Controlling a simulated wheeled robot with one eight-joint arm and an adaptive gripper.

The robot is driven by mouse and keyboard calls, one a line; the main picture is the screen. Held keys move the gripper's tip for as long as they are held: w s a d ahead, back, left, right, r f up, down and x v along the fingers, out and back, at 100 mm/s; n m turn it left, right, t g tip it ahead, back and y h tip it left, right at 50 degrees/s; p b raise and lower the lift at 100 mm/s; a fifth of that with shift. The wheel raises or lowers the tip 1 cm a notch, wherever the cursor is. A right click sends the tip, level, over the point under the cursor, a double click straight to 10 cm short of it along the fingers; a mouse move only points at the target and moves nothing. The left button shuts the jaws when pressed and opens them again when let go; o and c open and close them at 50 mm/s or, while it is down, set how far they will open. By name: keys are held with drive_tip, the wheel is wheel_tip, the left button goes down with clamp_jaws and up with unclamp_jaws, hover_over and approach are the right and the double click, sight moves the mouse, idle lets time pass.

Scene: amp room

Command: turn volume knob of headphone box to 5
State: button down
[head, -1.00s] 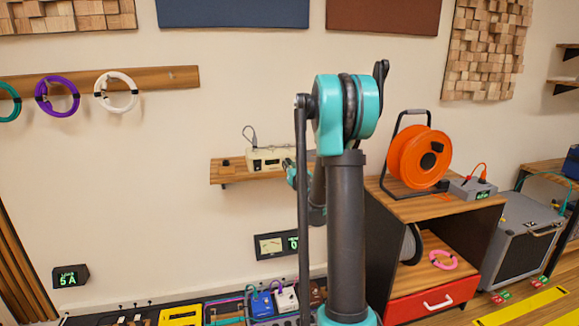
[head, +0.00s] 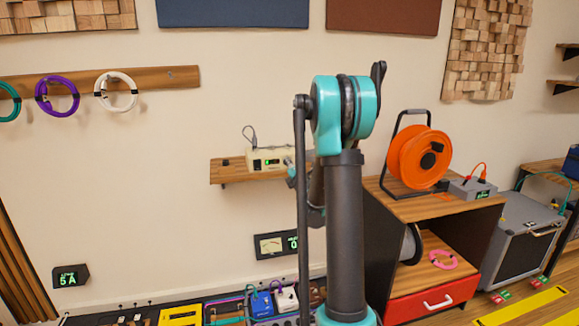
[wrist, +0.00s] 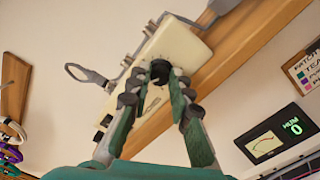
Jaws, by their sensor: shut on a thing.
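The cream headphone box (head: 268,160) sits on a small wooden wall shelf in the head view. It also shows in the wrist view (wrist: 178,48), tilted across the picture. Its black round volume knob (wrist: 160,69) is on the face towards me. My gripper (wrist: 162,77) has its two green fingers on either side of this knob, shut on it. The number the knob points to is too small to read. In the head view my arm covers the right part of the box, and the knob is hidden there.
The wooden shelf (head: 232,171) runs under the box. A meter panel reading 0 (wrist: 276,138) hangs below right on the wall. A cabinet with an orange cable reel (head: 418,155) stands right of my arm. Pedals (head: 262,304) line the bench below.

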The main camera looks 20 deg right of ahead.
drive_tip(key=m, duration=1.2)
drive_tip(key=shift+f, duration=0.1)
drive_tip(key=shift+m, duration=0.3)
idle(0.3)
drive_tip(key=c, duration=1.4)
unclamp_jaws()
drive_tip(key=shift+o, duration=0.2)
drive_tip(key=shift+s, duration=0.1)
drive_tip(key=s, duration=1.1)
drive_tip(key=shift+s+a+f, duration=0.15)
drive_tip(key=shift+s, duration=0.25)
drive_tip(key=shift+h, duration=0.3)
